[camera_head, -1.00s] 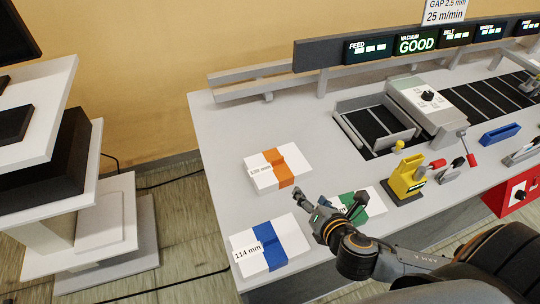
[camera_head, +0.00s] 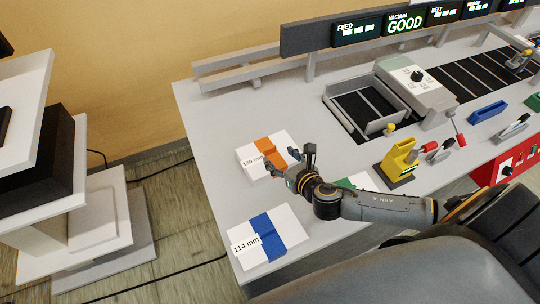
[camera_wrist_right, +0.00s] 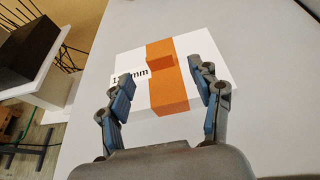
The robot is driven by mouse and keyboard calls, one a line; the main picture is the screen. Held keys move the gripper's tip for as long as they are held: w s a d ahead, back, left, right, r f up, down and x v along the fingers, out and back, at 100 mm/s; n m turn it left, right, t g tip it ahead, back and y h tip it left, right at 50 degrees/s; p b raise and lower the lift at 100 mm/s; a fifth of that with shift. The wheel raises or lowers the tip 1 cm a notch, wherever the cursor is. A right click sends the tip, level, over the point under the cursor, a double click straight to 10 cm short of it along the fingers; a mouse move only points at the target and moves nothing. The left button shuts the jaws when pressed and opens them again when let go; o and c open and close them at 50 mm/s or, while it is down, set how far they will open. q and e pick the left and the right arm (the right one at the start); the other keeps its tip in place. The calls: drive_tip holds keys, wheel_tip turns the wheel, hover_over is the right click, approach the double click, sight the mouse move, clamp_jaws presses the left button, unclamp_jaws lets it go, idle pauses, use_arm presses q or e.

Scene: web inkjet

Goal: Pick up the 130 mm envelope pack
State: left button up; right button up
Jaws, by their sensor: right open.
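The 130 mm envelope pack (camera_head: 262,150) is white with an orange band and lies flat on the grey table, partly hidden by my right gripper in the head view. My right gripper (camera_head: 300,158) is open at the pack's right side. In the right wrist view the pack (camera_wrist_right: 168,82) lies between and beyond the open fingers of the gripper (camera_wrist_right: 162,95), its label partly covered by the left finger. I cannot tell whether the fingers touch it. My left gripper is not in view.
A blue-banded 114 mm pack (camera_head: 283,226) lies nearer the front edge. A green-banded pack (camera_head: 362,181) is mostly hidden behind my right arm. A yellow tool (camera_head: 397,160) and a feeder machine (camera_head: 414,88) stand to the right. A white shelf stand (camera_head: 75,225) is at the left.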

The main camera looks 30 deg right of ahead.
sight(271, 150)
drive_tip(key=shift+p+x, duration=0.45)
drive_tip(key=shift+x, duration=1.95)
drive_tip(key=shift+s+a+f, duration=0.1)
drive_tip(key=shift+s+f, duration=0.05)
drive_tip(key=shift+c, duration=0.2)
clamp_jaws()
